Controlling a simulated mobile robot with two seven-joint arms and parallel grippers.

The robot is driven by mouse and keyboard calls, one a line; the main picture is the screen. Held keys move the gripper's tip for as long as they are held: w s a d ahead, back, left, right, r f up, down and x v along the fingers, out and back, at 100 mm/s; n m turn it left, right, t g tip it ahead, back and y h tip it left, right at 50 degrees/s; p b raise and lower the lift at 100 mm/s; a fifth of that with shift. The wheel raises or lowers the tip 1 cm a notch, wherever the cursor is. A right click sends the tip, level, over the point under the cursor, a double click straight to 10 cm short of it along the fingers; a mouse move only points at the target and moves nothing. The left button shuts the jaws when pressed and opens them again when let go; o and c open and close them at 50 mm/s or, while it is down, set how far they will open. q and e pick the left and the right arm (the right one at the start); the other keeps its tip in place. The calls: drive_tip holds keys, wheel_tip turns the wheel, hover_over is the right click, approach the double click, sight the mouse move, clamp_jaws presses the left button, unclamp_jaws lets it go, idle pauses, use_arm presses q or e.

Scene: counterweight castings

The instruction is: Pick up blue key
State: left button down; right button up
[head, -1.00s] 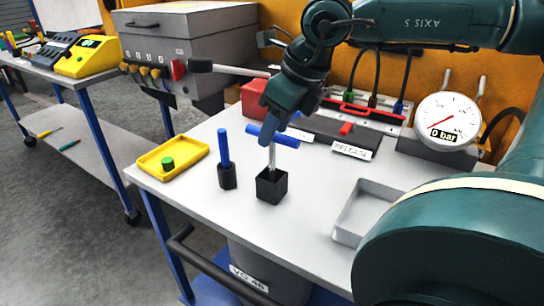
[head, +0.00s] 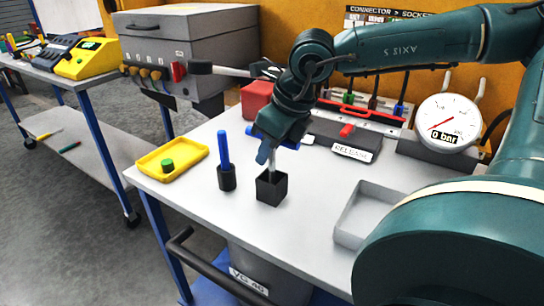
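The blue key has a blue crossbar handle (head: 290,144) on a silver shaft (head: 272,168). The shaft stands upright in a black square holder (head: 271,189) on the grey table. My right gripper (head: 268,148) is over the handle from above, its fingers pointing down and hiding the handle's middle. Only the handle's ends show beside it. Whether the fingers are closed on the handle or only around it cannot be seen. My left gripper is not in view.
A blue rod (head: 223,150) stands in a black round holder just left. A yellow tray (head: 193,152) with a green cylinder (head: 167,165), a grey open tray (head: 347,230), a red block (head: 257,95) and a gauge (head: 448,123) are around. Bare table lies in front.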

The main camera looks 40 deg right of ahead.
clamp_jaws()
